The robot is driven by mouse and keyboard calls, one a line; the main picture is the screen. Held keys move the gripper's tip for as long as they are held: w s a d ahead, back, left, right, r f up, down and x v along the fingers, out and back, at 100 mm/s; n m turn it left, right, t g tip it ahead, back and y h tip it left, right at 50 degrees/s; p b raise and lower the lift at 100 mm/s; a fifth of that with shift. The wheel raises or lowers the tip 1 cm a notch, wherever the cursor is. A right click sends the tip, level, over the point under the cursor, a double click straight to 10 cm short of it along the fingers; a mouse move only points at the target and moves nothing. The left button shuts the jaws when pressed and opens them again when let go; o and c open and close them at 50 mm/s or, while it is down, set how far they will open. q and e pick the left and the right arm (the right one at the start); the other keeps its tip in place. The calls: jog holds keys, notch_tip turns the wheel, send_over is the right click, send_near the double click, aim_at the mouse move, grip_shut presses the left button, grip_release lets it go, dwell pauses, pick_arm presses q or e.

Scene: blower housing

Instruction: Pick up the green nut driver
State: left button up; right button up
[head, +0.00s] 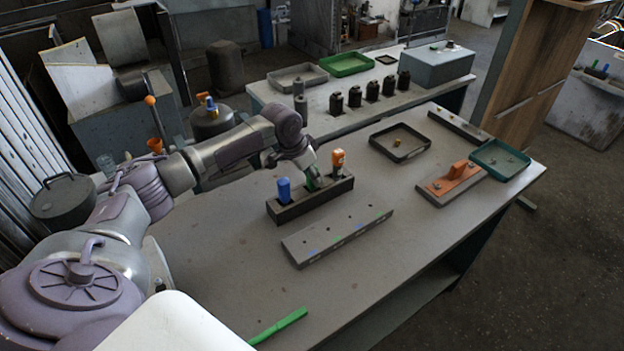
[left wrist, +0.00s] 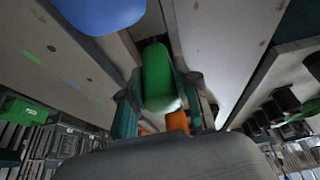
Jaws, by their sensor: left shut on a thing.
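The green nut driver stands in the dark holder block (head: 288,211), between the blue-handled driver (head: 284,190) and the orange-handled driver (head: 338,160). In the head view my left gripper (head: 314,181) is over it and hides most of it. In the left wrist view the green nut driver's handle (left wrist: 160,78) is between the two fingers of my left gripper (left wrist: 163,98), which is shut on it. The blue handle (left wrist: 100,12) is close beside at the top left, and part of the orange handle (left wrist: 178,122) shows behind. My right gripper is not in view.
A grey bar with small colored marks (head: 338,238) lies in front of the holder. A dark tray (head: 400,155), an orange-handled fixture (head: 452,183) and a green tray (head: 500,160) are at the right. A green strip (head: 278,327) lies near the front.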

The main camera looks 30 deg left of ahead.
pick_arm(q)
grip_shut()
jog(key=shift+r, duration=0.1)
jog(key=shift+r, duration=0.25)
notch_tip(320, 180, up, 9)
jog(key=shift+r+b, duration=0.2)
jog(key=shift+b, duration=0.8)
